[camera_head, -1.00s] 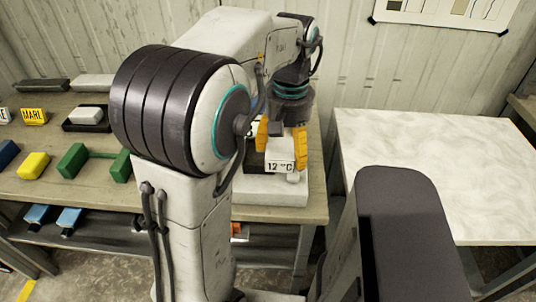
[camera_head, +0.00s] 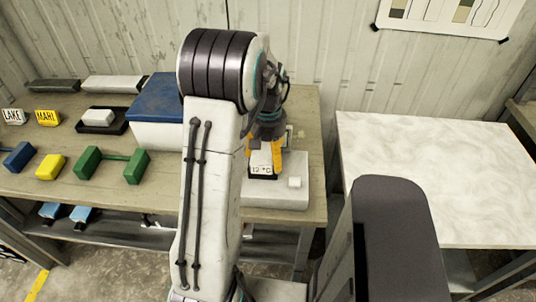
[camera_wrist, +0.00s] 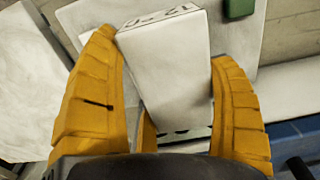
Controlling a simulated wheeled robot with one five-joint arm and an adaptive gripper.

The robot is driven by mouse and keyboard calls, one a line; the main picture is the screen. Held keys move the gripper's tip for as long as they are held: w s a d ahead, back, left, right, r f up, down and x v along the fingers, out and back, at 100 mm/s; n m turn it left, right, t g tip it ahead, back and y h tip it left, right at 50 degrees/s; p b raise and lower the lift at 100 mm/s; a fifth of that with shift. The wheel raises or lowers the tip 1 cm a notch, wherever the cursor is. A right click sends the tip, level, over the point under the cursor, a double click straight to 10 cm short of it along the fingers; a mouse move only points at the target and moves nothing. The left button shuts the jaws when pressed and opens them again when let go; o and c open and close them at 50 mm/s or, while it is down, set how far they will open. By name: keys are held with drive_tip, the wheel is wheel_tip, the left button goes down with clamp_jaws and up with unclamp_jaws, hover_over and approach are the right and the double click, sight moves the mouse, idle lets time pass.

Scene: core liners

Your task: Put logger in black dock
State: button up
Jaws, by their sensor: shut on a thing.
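The logger is a white box (camera_head: 264,160) with a "12 °C" label on its front. My gripper (camera_head: 264,155) has its yellow fingers shut on its two sides. In the wrist view the logger (camera_wrist: 168,62) sits between the fingers, its label at the top. A black edge, seemingly the black dock (camera_head: 262,177), shows just under the label, on a white platform (camera_head: 285,199). The logger hides most of it, so I cannot tell whether the logger is seated in it or just above it.
A small white block (camera_head: 295,182) stands on the platform to the right. A blue-lidded white box (camera_head: 160,130) is left of my arm. Farther left are a black tray (camera_head: 88,127) with a white block, and several coloured blocks. The pale table (camera_head: 430,150) at right is bare.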

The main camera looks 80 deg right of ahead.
sight(267, 149)
drive_tip(key=shift+f, duration=1.15)
drive_tip(key=shift+f, duration=0.1)
drive_tip(key=o, duration=1.1)
drive_tip(key=shift+o, duration=0.2)
wheel_tip(267, 149, up, 12)
drive_tip(key=b, duration=0.4)
drive_tip(key=shift+w, duration=0.15)
